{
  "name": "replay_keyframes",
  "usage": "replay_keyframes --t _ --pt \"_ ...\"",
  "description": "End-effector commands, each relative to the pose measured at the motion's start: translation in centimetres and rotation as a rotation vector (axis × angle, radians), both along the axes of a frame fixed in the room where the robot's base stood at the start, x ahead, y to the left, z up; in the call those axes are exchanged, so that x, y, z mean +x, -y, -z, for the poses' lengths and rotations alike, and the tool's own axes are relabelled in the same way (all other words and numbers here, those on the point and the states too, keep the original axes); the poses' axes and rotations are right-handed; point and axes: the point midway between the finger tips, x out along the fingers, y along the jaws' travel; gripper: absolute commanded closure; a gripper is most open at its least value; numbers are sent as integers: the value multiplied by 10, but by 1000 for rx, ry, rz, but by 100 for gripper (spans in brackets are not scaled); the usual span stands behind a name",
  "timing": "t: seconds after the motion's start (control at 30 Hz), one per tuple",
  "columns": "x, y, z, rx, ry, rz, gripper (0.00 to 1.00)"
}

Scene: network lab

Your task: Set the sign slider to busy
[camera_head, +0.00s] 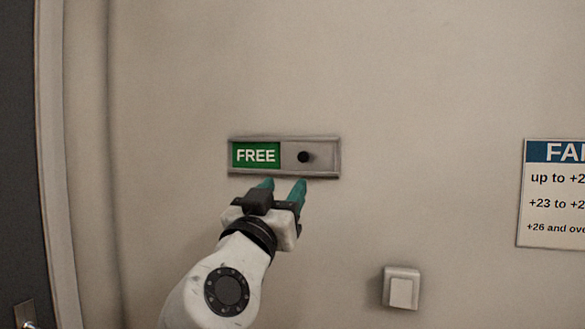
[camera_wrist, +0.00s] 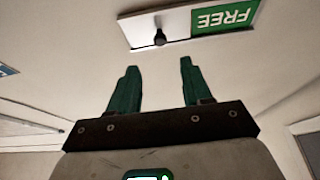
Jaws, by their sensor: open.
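The sign (camera_head: 312,142) is a grey framed plate on the wall. Its left half shows a green field with the word FREE (camera_head: 256,155). A grey slider plate covers the right half and carries a black knob (camera_head: 304,157). In the wrist view the sign appears upside down, with the knob (camera_wrist: 160,38) hanging from the slider and FREE (camera_wrist: 224,18) to its right. My gripper (camera_head: 282,184) is just below the sign. Its two green fingers are apart and empty. In the wrist view my gripper (camera_wrist: 158,72) points toward the sign, and the knob lies between the finger lines beyond the tips.
A white wall switch (camera_head: 401,287) is at lower right. A notice with a blue header (camera_head: 552,194) hangs at the right edge. A dark door (camera_head: 18,160) with its frame stands at the left. The wall around the sign is clear.

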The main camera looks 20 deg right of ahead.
Motion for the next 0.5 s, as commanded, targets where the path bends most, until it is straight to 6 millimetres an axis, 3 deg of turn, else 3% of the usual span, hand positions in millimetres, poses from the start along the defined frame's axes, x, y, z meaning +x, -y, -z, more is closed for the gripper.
replay_keyframes --t 0.17,0.5 --pt "10 7 -11 -3 6 3 51" --pt "55 41 -34 -2 4 4 51"
